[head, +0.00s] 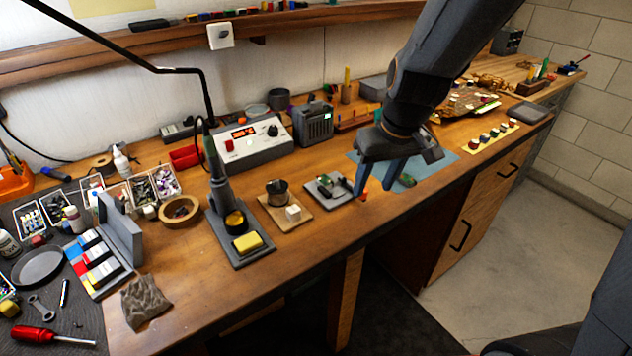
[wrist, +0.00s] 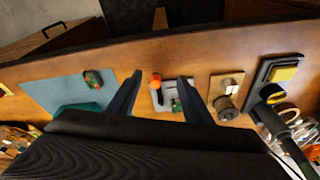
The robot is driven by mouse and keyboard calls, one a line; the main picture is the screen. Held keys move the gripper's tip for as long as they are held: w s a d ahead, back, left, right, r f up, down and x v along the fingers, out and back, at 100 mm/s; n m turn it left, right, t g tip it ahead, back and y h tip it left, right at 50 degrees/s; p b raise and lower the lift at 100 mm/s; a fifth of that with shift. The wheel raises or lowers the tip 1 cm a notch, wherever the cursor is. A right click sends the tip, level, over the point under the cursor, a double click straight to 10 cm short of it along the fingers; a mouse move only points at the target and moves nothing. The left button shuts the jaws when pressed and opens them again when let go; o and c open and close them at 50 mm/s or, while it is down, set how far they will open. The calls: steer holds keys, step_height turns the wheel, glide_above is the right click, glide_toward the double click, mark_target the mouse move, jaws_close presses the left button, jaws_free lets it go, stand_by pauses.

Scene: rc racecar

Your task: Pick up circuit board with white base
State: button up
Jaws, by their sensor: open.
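A pale grey-white base carrying small green and dark parts, which looks like the circuit board (head: 318,187), lies flat on the wooden bench, just left of my gripper (head: 375,198). A small orange-red piece (wrist: 155,80) lies at the board's left edge in the wrist view.
A blue mat (wrist: 50,92) holds a small red-and-green part (wrist: 93,79). On the board's other side are a wooden plate with a metal cup (head: 278,190) and a soldering iron stand (head: 238,228). A soldering station (head: 250,141) stands behind. The bench's front strip is clear.

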mark_target(323, 178)
steer(key=w+a+r+n+t+y, duration=0.1)
steer(key=w+a+n, duration=0.2)
steer(key=w+a, duration=0.6)
steer(key=shift+s+d+p+x, duration=0.1)
steer(key=shift+p+x, duration=0.1)
steer(key=shift+x, duration=1.6)
steer(key=shift+s+d+p+x, duration=0.1)
steer(key=shift+s+p+x, duration=0.1)
steer(key=shift+x, duration=1.55)
steer(key=shift+f, duration=0.1)
steer(key=c, duration=1.1)
